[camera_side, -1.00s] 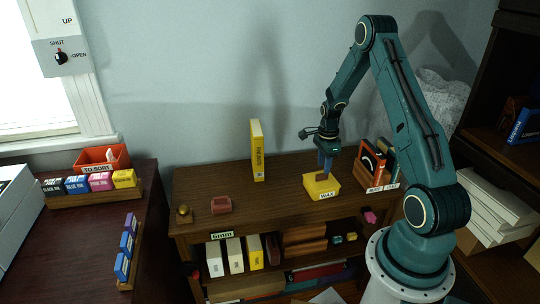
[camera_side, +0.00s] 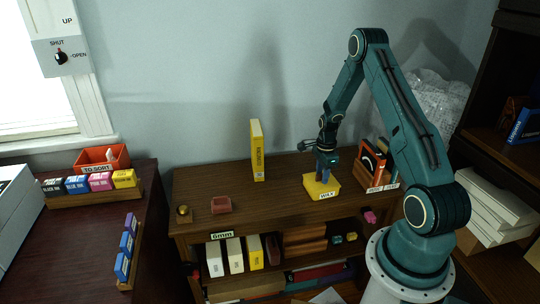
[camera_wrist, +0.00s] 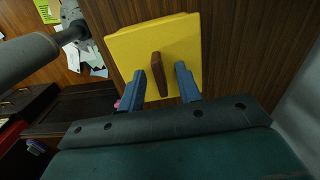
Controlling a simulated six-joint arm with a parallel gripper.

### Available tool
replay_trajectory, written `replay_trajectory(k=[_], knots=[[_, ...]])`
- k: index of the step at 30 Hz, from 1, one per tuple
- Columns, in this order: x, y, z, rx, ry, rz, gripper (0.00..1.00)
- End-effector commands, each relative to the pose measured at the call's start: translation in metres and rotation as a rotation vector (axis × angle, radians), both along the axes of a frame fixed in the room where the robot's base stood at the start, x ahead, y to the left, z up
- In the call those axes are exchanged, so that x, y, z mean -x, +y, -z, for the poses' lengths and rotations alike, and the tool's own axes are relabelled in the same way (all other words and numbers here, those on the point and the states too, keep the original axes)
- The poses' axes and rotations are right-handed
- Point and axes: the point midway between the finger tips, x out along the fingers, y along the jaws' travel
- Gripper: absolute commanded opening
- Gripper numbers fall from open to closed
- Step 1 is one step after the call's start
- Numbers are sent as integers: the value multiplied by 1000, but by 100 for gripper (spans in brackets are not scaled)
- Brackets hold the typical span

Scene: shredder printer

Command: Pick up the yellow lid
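The yellow lid (camera_wrist: 130,48) is a square plate with a brown bar handle (camera_wrist: 158,75) on top. It tops a yellow box (camera_side: 321,190) with a white label on the wooden shelf top. My gripper (camera_wrist: 162,83) points down over the lid, with its blue fingers one on each side of the handle. Gaps show between the handle and both fingers, so it is open and holds nothing. In the side view, my gripper (camera_side: 323,174) is low over the box and hides the handle.
Books (camera_side: 372,162) stand close to the right of the box, and a yellow upright book (camera_side: 257,150) stands to its left. A small red item (camera_side: 221,205) and a brass knob-like item (camera_side: 183,213) sit farther left. The shelf top between is clear.

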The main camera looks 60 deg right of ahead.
Motion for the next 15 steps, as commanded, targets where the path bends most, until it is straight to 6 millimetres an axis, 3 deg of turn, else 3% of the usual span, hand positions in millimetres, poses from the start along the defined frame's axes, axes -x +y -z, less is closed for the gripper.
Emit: replay_trajectory(k=[1,5,15], knots=[[0,0,0,0,0,0,25],[0,0,0,0,0,0,0],[0,0,-1,1,-1,0,0]])
